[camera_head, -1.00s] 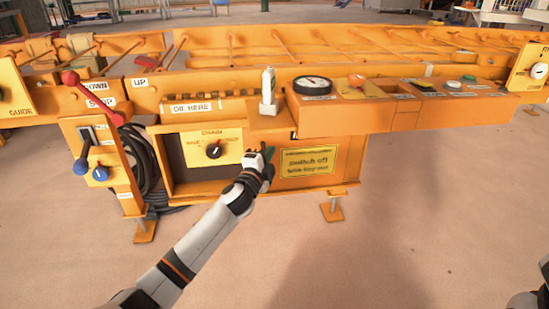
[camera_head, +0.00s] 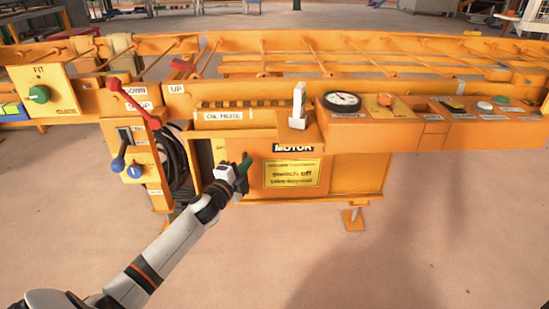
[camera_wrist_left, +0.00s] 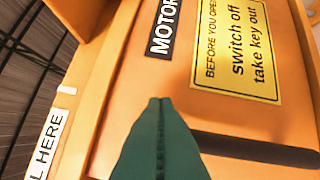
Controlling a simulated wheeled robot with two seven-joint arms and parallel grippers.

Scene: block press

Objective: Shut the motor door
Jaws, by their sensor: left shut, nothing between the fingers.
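The motor door (camera_head: 342,178) is an orange panel low on the machine, with a MOTOR label (camera_head: 292,148) and a yellow warning sign (camera_head: 291,173). Part of its top lies under the overhanging console. I cannot tell whether it is fully shut. My left gripper (camera_head: 246,162) has green fingers and is at the left part of the door. In the left wrist view the fingers (camera_wrist_left: 158,105) are together and empty before the orange door face (camera_wrist_left: 140,80). Contact is unclear. A dark band (camera_wrist_left: 255,150) crosses below the sign. My right gripper is not in view.
The control console (camera_head: 420,130) overhangs above the door, with a gauge (camera_head: 342,101). A red-knobbed lever (camera_head: 135,103) and a blue-knobbed lever (camera_head: 118,165) are at left. The floor in front is clear.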

